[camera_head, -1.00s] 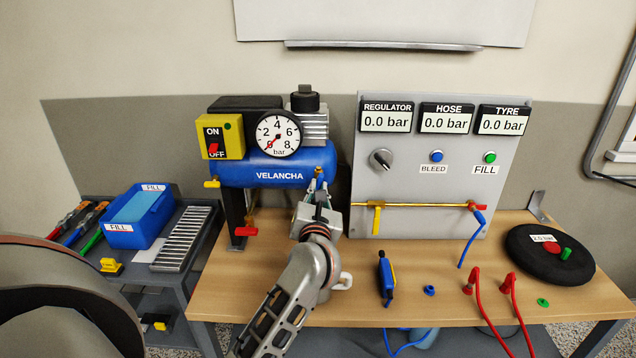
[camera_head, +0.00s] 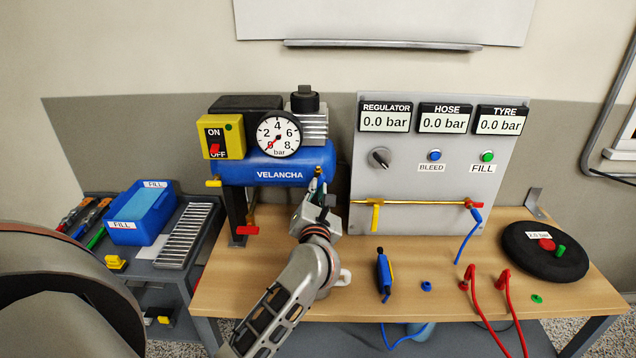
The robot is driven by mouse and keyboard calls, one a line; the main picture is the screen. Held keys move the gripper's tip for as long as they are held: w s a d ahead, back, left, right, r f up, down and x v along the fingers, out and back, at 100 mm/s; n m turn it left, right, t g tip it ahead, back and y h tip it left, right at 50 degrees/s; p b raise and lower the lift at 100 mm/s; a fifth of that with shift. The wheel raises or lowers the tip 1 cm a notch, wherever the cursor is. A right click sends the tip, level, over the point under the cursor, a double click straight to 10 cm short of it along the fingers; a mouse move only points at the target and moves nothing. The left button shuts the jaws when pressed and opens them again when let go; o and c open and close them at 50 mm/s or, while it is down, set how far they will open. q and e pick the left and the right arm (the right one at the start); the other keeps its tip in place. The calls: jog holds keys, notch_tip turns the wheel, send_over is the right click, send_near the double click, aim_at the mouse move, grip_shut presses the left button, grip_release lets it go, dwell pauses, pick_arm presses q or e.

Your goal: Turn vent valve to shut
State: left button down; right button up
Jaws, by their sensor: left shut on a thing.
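My left gripper (camera_head: 319,186) is at the right end of the blue compressor tank (camera_head: 270,171) marked VELANCHA. It is shut on a small fitting there, which I take to be the vent valve. A bit of brass shows just above the fingertips; the rest is hidden by the fingers, so I cannot tell how its handle is turned. The round gauge (camera_head: 279,134) on the tank has its red needle near the bottom left of the dial. My right gripper is not in view.
A grey panel (camera_head: 400,195) with 0.0 bar displays and a brass pipe with a yellow lever (camera_head: 376,215) stands to the right. Red hoses (camera_head: 473,300) and a black tyre (camera_head: 540,262) are at front right. A blue tray (camera_head: 140,213) is on the left cart.

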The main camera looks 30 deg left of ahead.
pick_arm(q)
jog(key=m, duration=0.3)
jog(key=shift+m, duration=2.4)
jog(key=m, duration=0.3)
jog(key=shift+m, duration=0.4)
jog(key=c, duration=2)
grip_release()
